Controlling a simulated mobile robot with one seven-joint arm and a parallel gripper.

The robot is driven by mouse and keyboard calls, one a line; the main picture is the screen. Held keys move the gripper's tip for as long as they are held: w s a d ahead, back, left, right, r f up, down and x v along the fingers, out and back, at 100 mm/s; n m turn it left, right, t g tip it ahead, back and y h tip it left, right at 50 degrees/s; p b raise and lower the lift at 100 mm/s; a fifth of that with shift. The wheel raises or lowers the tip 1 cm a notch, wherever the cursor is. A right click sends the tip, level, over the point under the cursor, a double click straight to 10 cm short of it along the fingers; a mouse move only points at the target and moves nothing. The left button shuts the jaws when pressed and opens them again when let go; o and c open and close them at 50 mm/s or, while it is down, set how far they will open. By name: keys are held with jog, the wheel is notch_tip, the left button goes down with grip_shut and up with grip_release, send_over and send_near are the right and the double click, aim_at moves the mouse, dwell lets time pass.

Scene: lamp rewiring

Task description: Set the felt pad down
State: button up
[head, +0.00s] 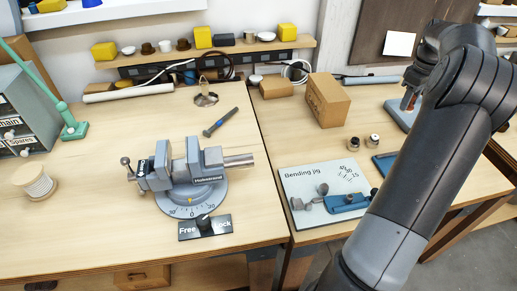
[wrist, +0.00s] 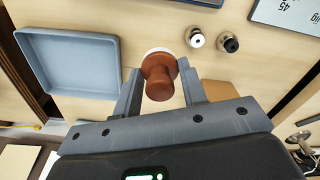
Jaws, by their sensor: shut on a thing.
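The felt pad (wrist: 158,80) is a reddish-brown turned knob with a white layer showing at its far end in the wrist view. My gripper (wrist: 160,80) is shut on it, one finger on each side. In the head view, the reddish-brown piece (head: 407,103) shows small beside my arm, above or near a grey-blue tray (head: 396,117). The same tray shows empty at the left of the wrist view (wrist: 75,88). The pad appears outside the tray's rim there. Whether the white layer touches the table is not clear. My arm hides most of the gripper in the head view.
Two small knobs (head: 363,142) stand near a cardboard box (head: 327,100). The bending jig board (head: 300,181) and a blue tray (head: 383,160) lie toward the front. A vise (head: 190,172) stands on the left bench. Bare wood lies around the knobs.

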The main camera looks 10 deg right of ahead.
notch_tip(320, 180, up, 6)
jog(key=shift+f, duration=0.2)
jog(key=w+a+n, duration=0.2)
jog(key=w+a, duration=0.3)
jog(key=a, duration=0.7)
jog(key=w+a+n, duration=0.1)
jog(key=w+a, duration=0.5)
jog(key=a, duration=0.6)
jog(key=w+a+n, duration=0.2)
jog(key=w+a, duration=0.3)
jog(key=a, duration=0.8)
jog(key=a+n, duration=0.2)
jog(key=a, duration=1.5)
jog(key=s+a+n, duration=0.2)
jog(key=s+a, duration=0.3)
jog(key=a, duration=0.8)
jog(key=s+a+n, duration=0.1)
jog(key=s+a, duration=0.4)
jog(key=a, duration=0.7)
jog(key=s+a+n, duration=0.3)
jog(key=s+a, duration=1.4)
jog(key=a, duration=0.1)
jog(key=f, duration=1)
jog(key=shift+d+f, duration=0.2)
jog(key=shift+d, duration=0.1)
jog(key=shift+f, duration=2.3)
jog(key=shift+f, duration=0.1)
